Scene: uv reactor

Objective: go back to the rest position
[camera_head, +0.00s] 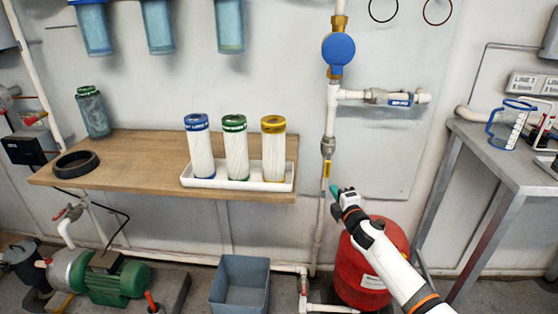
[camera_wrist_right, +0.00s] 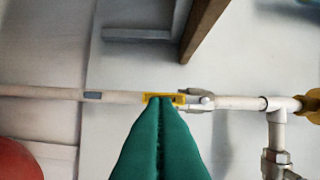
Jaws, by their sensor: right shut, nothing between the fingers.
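My right gripper (camera_head: 336,192) reaches in from the lower right of the head view, in front of the white vertical pipe (camera_head: 331,120). Its green fingers (camera_wrist_right: 160,108) are shut and empty in the right wrist view. In that view their tips overlap a yellow label (camera_wrist_right: 165,98) on the pipe, beside a grey valve (camera_wrist_right: 200,99). I cannot tell whether the tips touch the pipe. The yellow label also shows in the head view (camera_head: 327,170), just above the gripper. My left gripper is in neither view.
A wooden shelf (camera_head: 130,150) holds a white tray (camera_head: 240,185) with three filter cartridges, a black ring (camera_head: 76,164) and a clear housing (camera_head: 93,112). A red tank (camera_head: 375,262) stands below my right arm. A metal table (camera_head: 500,160) is at right, a grey bin (camera_head: 240,285) on the floor.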

